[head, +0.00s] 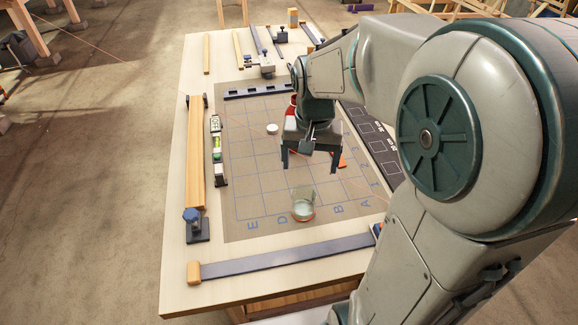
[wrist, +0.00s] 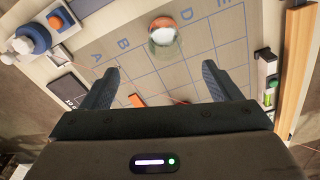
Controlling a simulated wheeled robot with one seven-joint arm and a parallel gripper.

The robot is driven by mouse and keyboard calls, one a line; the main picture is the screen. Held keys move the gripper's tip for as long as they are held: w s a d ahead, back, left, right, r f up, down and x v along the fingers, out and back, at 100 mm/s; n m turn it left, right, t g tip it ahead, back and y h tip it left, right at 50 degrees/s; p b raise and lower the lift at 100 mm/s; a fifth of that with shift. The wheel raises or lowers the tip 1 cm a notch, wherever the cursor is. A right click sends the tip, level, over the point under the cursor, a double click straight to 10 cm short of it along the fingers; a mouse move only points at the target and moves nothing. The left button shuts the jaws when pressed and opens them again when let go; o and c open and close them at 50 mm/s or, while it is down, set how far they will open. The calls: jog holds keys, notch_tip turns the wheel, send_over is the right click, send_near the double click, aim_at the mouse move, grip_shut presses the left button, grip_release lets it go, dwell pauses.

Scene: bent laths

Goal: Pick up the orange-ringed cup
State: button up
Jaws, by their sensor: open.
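The orange-ringed cup (head: 303,206) is a clear glass cup with an orange ring near its base. It stands on the gridded mat (head: 260,220) near the letters D and B. It also shows in the wrist view (wrist: 163,40), ahead of the jaws and between their lines. My gripper (head: 309,168) is open and empty above the mat, farther back than the cup and apart from it. Its two fingers show in the wrist view (wrist: 161,78), spread wide. The far side of the mat is partly hidden by my arm.
A small white round thing (head: 272,128) and an orange piece (head: 341,160) lie on the mat. A level (head: 217,150) and a wooden lath (head: 195,155) lie along the left. A dark lath (head: 280,257) crosses the front. Clear mat surrounds the cup.

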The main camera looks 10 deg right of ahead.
aim_at(304, 198)
jog(key=shift+m+g, duration=0.3)
jog(key=shift+m, duration=0.1)
jog(key=f, duration=0.5)
jog(key=w+f, duration=0.1)
jog(key=f, duration=0.5)
jog(key=w+f, duration=0.1)
jog(key=f, duration=0.4)
jog(key=shift+a+f, duration=0.15)
jog(key=shift+f, duration=0.05)
jog(key=c, duration=1.1)
jog(key=shift+r, duration=0.15)
